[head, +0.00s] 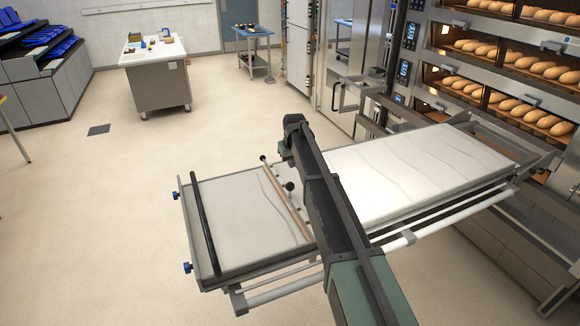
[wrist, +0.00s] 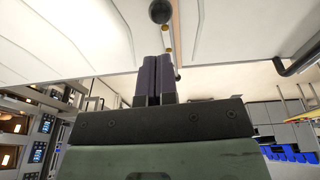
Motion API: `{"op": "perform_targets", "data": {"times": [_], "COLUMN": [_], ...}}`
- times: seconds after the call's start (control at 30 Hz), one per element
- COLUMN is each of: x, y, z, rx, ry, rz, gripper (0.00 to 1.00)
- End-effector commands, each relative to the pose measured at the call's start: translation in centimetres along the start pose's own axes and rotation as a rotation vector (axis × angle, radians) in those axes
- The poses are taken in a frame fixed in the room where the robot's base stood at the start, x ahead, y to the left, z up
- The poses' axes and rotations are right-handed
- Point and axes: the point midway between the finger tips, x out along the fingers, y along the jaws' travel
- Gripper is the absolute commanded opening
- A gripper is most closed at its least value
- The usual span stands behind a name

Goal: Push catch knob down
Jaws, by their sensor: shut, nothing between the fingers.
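A round black knob (wrist: 160,11) shows at the top of the wrist view, ahead of my fingertips. A black knob, seemingly the same one, stands by the wooden bar in the head view (head: 289,186), just left of my arm. My gripper (wrist: 154,58) is shut and empty, its two dark fingers side by side. A visible gap in the picture separates the fingertips from the knob; I cannot tell the depth between them. In the head view my arm hides the fingers. The wooden bar (head: 285,205) crosses the pale loader belt (head: 240,215).
A second dark knob (head: 263,158) sits at the bar's far end. A black handle bar (head: 205,225) crosses the loader's left end. Deck ovens with loaves (head: 500,55) stand at the right. The floor (head: 110,220) to the left is clear.

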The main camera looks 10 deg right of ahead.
Motion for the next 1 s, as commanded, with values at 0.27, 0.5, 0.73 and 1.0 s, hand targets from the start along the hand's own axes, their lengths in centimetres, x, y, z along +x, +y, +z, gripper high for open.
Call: {"op": "perform_targets", "data": {"times": [0.27, 0.5, 0.73, 1.0], "x": [7.5, 10.2, 10.0, 12.3], "y": [0.0, 0.0, 0.0, -0.1], "z": [0.2, 0.1, 0.0, 0.5], "rx": [0.0, 0.0, 0.001, 0.001], "ry": [0.0, 0.0, -0.001, -0.001], "rz": [0.0, 0.0, 0.0, 0.0], "gripper": [0.0, 0.0, 0.0, 0.0]}}
